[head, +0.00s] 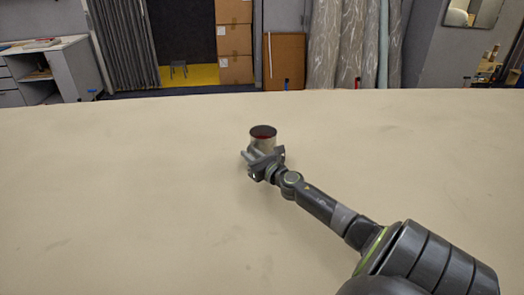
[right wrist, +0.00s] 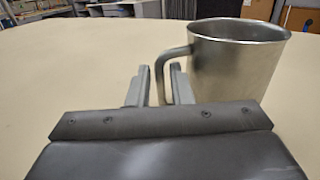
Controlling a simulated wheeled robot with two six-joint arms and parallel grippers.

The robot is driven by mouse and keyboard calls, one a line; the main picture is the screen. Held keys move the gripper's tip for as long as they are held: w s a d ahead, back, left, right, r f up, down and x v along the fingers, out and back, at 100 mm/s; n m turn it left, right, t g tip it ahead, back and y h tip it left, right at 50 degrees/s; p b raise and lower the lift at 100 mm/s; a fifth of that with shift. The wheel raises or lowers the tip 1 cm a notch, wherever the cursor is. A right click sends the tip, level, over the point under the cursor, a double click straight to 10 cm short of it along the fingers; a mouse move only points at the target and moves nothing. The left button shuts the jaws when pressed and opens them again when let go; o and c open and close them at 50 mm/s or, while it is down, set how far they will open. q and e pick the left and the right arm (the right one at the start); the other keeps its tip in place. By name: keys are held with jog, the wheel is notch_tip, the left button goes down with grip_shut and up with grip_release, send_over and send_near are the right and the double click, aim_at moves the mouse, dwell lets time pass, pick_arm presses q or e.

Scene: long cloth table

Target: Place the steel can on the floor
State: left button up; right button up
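The steel can (head: 263,143) is a silver mug with an open top and a reddish inside. It stands upright on the cloth table (head: 130,190), near the middle of the head view. In the right wrist view the steel can (right wrist: 238,65) fills the upper right, with its handle toward the fingers. My right gripper (head: 262,156) is at the near side of the can. In the right wrist view the right gripper (right wrist: 160,85) is open, with the handle between its fingers and a gap at the left finger. My left gripper is not in view.
The tabletop around the can is bare. The table's far edge runs across the head view. Beyond it are a white desk (head: 55,72) at left, cardboard boxes (head: 234,40) and rolled fabric (head: 340,45). The floor near the table is mostly hidden.

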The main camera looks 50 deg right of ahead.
grip_shut()
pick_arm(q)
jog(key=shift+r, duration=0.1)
pick_arm(e)
jog(key=shift+r, duration=0.2)
